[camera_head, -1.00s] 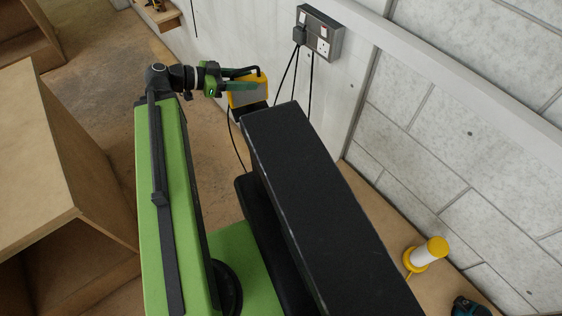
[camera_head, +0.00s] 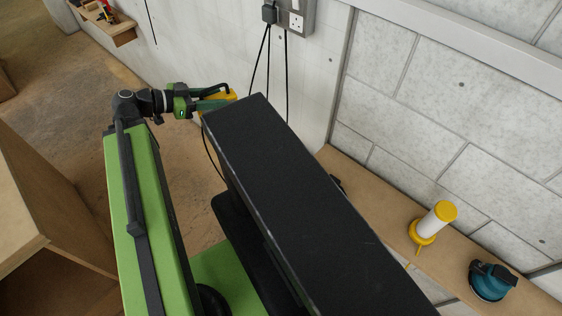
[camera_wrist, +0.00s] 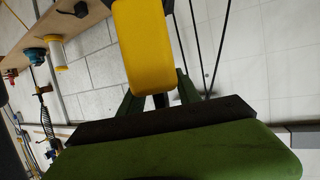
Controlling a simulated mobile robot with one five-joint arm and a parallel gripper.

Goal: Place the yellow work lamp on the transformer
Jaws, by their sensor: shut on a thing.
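The yellow work lamp (camera_head: 222,98) is held in the green fingers of my gripper (camera_head: 212,101), at the upper left of the head view. Its lower part is hidden behind the black body part in front of it. In the wrist view the lamp (camera_wrist: 143,45) fills the top middle as a rounded yellow block. The green fingers (camera_wrist: 158,92) show below and beside it, and the gripper is shut on it. The lamp is in the air, clear of any surface that I can see. I cannot make out a transformer in either view.
A wooden shelf (camera_head: 375,222) runs along the block wall. It carries a yellow-and-white cylinder (camera_head: 436,219) and a teal tool (camera_head: 490,281). A grey socket box (camera_head: 295,14) with hanging black cables is on the wall. A wooden cabinet (camera_head: 40,215) stands at left; floor between is clear.

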